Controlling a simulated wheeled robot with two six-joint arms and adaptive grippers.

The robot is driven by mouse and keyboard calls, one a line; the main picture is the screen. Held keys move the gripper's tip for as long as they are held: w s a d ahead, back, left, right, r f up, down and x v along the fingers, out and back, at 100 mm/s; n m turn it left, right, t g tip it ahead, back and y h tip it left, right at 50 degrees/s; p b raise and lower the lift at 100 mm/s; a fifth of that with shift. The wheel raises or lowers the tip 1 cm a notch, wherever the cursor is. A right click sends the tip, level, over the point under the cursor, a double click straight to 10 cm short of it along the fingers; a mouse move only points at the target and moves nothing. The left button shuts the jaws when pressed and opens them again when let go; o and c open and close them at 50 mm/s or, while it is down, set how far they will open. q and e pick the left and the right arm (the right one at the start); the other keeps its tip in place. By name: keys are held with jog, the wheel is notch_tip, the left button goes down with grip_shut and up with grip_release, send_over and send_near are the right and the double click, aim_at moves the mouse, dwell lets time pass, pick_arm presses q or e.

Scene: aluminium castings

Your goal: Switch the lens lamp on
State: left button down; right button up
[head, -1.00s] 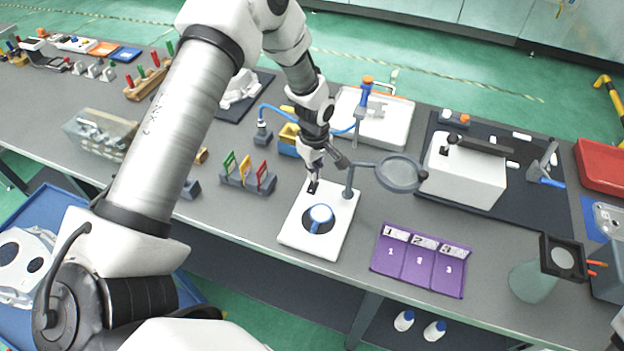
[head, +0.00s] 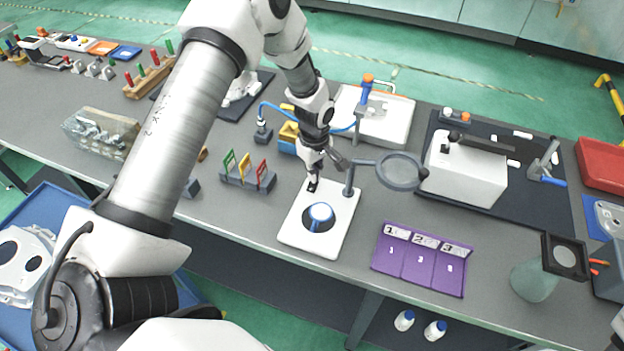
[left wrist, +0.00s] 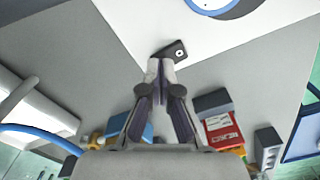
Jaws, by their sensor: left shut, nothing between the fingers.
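The lens lamp has a white base plate (head: 332,243) on the bench, with a round magnifying lens (head: 399,171) on a grey arm above its right side. A blue-rimmed white disc (head: 320,212) lies over a dark round patch on the plate. A small black switch (head: 312,187) sits at the plate's back left corner; it also shows in the left wrist view (left wrist: 179,53). My left gripper (head: 312,178) is shut and empty, pointing down, its tips right at the switch. I cannot tell whether they touch it. My right gripper is not in view.
A stand with green, yellow and red frames (head: 246,180) is left of the lamp. A purple numbered mat (head: 418,262) lies to the right. A white box with a black handle (head: 462,178) stands on a dark mat behind it. A blue hose runs behind my gripper.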

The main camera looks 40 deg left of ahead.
pick_arm(q)
jog(key=shift+f+b, duration=0.3)
jog(key=shift+f, duration=0.3)
jog(key=shift+s, duration=0.1)
notch_tip(320, 180, up, 3)
jog(key=shift+f+p, duration=0.2)
jog(key=shift+p, duration=1.05)
notch_tip(320, 180, up, 3)
jog(key=shift+f+p, duration=0.2)
jog(key=shift+p, duration=0.9)
jog(key=shift+r+p, duration=0.9)
jog(key=shift+r, duration=0.05)
jog(key=shift+f, duration=0.1)
